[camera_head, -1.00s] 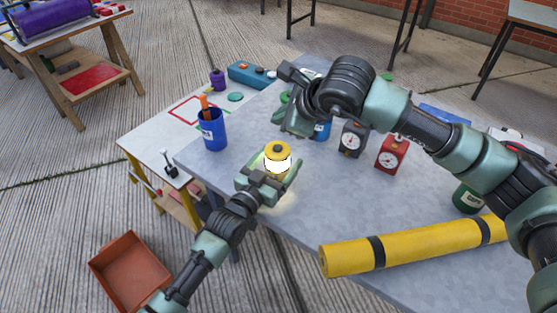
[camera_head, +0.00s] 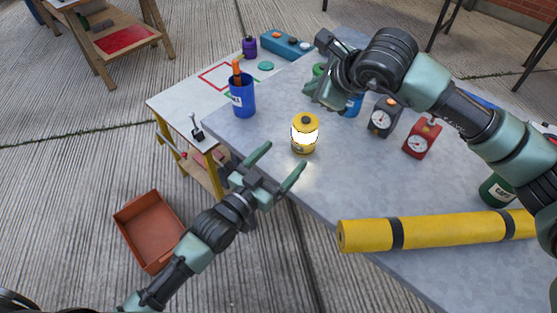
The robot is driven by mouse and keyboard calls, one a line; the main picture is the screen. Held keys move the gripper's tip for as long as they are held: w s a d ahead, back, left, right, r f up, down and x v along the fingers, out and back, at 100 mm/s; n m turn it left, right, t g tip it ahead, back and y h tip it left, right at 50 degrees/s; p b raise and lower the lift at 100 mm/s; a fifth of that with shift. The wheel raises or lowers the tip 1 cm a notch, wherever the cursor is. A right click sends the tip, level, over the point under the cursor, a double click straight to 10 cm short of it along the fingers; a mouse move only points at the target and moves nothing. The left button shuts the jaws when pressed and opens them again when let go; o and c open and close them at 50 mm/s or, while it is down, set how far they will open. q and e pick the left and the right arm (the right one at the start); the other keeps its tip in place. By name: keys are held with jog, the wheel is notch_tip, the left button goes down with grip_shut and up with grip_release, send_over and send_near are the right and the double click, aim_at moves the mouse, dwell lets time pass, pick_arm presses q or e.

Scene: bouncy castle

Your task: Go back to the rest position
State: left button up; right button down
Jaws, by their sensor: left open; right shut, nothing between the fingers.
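A blue cup (camera_head: 241,97) stands at the table's left corner. Black (camera_head: 383,119) and red (camera_head: 422,139) dial timers stand right of the lantern. A yellow roll (camera_head: 440,231) lies along the near side. An orange bin (camera_head: 150,231) is on the floor at left.

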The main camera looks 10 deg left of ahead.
pick_arm(q)
jog(key=shift+s+a, duration=0.25)
jog(key=shift+s, duration=0.15)
